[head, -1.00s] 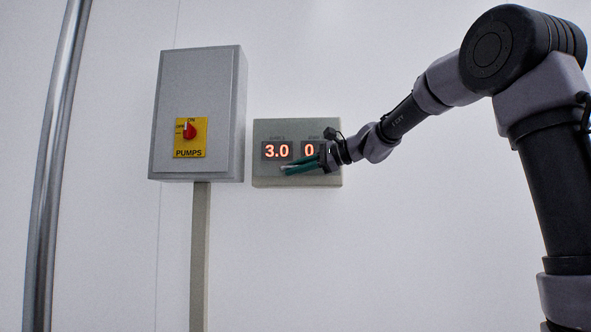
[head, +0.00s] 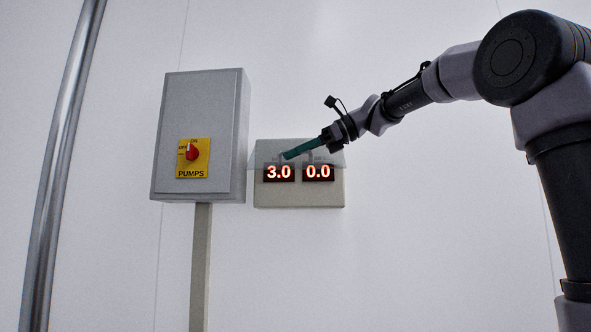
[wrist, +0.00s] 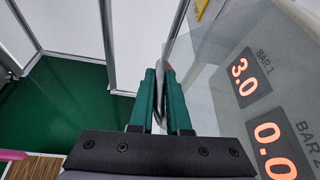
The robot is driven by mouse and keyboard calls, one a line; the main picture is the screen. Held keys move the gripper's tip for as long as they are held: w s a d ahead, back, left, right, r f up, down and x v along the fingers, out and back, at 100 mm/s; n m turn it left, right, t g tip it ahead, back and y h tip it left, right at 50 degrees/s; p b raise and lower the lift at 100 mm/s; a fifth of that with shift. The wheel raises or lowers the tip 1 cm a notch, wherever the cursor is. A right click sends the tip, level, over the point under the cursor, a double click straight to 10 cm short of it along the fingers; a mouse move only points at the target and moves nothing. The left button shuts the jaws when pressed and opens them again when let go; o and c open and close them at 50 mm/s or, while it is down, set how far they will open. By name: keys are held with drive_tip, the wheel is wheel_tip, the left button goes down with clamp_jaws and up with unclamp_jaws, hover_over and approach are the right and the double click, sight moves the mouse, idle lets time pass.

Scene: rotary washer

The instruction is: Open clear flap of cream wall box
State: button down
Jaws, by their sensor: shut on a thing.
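The cream wall box (head: 300,198) hangs right of the grey cabinet and shows two lit displays, 3.0 and 0.0. Its clear flap (head: 262,158) stands tilted out from the front, with its lower edge raised above the displays. My gripper (head: 287,156) is at the flap's raised lower edge, left of its middle. In the wrist view, my green fingers (wrist: 163,80) are shut on a thin grey pull at the flap's edge. The clear flap (wrist: 205,60) there runs from the fingers toward the box face (wrist: 290,97). The fingers partly hide the pull.
The grey cabinet (head: 205,110) with a red PUMPS switch (head: 192,153) stands close on the left and sticks out from the wall. A metal pipe (head: 62,170) runs at far left. The wall right of and below the box is clear.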

wheel_tip(320, 180, up, 9)
drive_tip(key=s+m+g, duration=0.2)
drive_tip(key=m+g, duration=0.1)
drive_tip(key=m, duration=0.1)
idle(0.4)
drive_tip(key=c, duration=1.2)
unclamp_jaws()
drive_tip(key=shift+o, duration=0.2)
drive_tip(key=shift+d, duration=0.1)
drive_tip(key=v, duration=1)
drive_tip(key=shift+d, duration=0.3)
